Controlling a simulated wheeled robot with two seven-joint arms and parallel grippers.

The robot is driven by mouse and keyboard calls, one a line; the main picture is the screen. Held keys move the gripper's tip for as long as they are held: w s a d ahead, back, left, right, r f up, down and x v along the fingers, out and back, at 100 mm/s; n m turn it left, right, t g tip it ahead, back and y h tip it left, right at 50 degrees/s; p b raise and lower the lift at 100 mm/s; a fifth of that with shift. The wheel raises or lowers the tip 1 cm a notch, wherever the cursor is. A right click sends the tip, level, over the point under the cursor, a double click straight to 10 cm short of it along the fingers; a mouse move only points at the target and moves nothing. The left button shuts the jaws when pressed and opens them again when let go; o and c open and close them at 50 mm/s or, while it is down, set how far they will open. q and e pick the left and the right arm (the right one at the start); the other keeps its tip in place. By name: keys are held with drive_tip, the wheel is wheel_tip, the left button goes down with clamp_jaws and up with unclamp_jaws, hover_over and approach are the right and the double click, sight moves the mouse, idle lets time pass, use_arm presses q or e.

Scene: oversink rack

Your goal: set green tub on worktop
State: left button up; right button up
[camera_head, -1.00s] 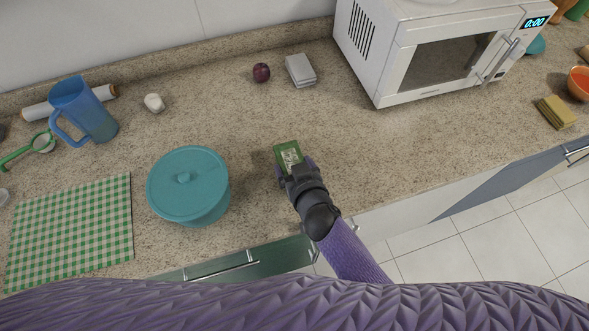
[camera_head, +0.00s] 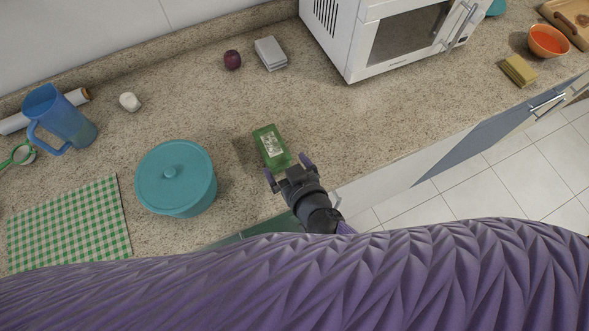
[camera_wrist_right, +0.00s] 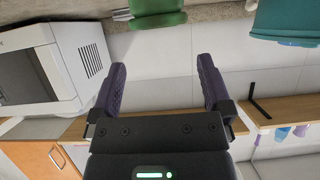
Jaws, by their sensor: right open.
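The green tub (camera_head: 271,147), a small green box with a pale label on top, stands on the speckled worktop (camera_head: 200,112) right of the teal lidded pot. My right gripper (camera_head: 289,166) is open, its purple fingers apart just on the near side of the tub. In the right wrist view the tub (camera_wrist_right: 157,14) shows at the top edge, beyond the spread fingertips (camera_wrist_right: 162,68), with nothing between them. My left gripper is not in view.
The teal pot (camera_head: 176,182) stands to the left, beside a green checked cloth (camera_head: 68,225). A blue jug (camera_head: 60,118), a plum (camera_head: 232,60), a grey block (camera_head: 271,53) and a white microwave (camera_head: 345,45) stand farther back. The worktop right of the tub is clear.

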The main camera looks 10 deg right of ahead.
drive_tip(key=v, duration=0.5)
drive_tip(key=s+d+f+g+h, duration=0.1)
drive_tip(key=s+d+f+g, duration=0.3)
drive_tip(key=f, duration=0.8)
drive_tip(key=s+d+f+g+h, duration=0.1)
drive_tip(key=s+d+f+g, duration=0.1)
drive_tip(key=s, duration=0.4)
drive_tip(key=s+d+f+m+g+h, duration=0.1)
drive_tip(key=s+d+f+g, duration=0.2)
drive_tip(key=s+d+f, duration=0.1)
drive_tip(key=s+d+f+g+h, duration=0.1)
drive_tip(key=s+d+f+g, duration=0.1)
drive_tip(key=s, duration=0.6)
wheel_tip(320, 180, down, 3)
drive_tip(key=shift+s+d+r+p, duration=0.1)
drive_tip(key=shift+s+d+p, duration=0.25)
drive_tip(key=shift+d, duration=0.55)
